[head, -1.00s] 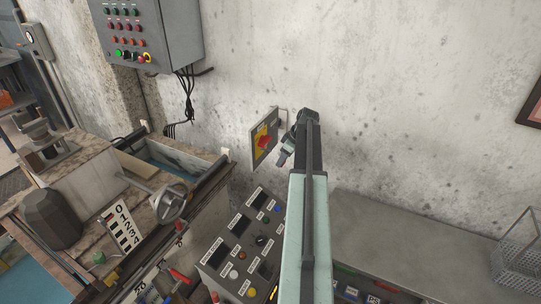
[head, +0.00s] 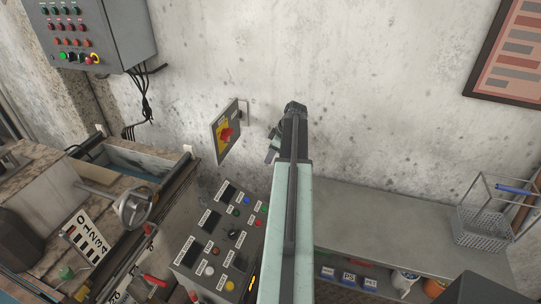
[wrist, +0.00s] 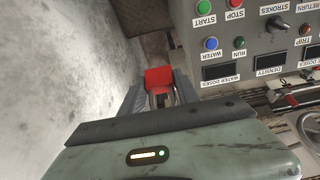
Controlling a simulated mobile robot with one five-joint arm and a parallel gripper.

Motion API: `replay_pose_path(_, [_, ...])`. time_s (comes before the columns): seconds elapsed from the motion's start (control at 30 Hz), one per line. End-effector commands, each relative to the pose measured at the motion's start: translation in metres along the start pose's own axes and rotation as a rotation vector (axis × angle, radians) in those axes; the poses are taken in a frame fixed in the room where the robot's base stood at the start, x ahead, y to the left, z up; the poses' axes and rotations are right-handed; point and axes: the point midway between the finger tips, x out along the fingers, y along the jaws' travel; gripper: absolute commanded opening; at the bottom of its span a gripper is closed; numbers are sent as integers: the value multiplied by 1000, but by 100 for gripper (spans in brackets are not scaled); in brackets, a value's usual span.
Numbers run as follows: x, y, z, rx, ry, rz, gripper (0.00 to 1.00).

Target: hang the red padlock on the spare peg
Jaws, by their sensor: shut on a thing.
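The red padlock (wrist: 158,77) is in the wrist view, between the two jaws of my gripper (wrist: 158,96), which is shut on it. In the head view my gripper (head: 273,148) is in front of the concrete wall, right of the yellow switch box, with a gap between them in the picture. My own arm hides the padlock there. I cannot pick out the spare peg in either view.
The grey box with a yellow plate and red rotary switch (head: 226,135) is on the wall. A sloped control panel (head: 222,240) with buttons stands below. A grey bench (head: 375,228) with a wire basket (head: 484,228) is at right.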

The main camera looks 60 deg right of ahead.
Motion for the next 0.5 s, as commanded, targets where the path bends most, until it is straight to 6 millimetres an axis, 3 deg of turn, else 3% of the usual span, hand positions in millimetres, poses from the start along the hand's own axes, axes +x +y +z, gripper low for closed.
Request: replay_pose_path(0.5, [-6, 0, -2, 0, 0, 0, 0])
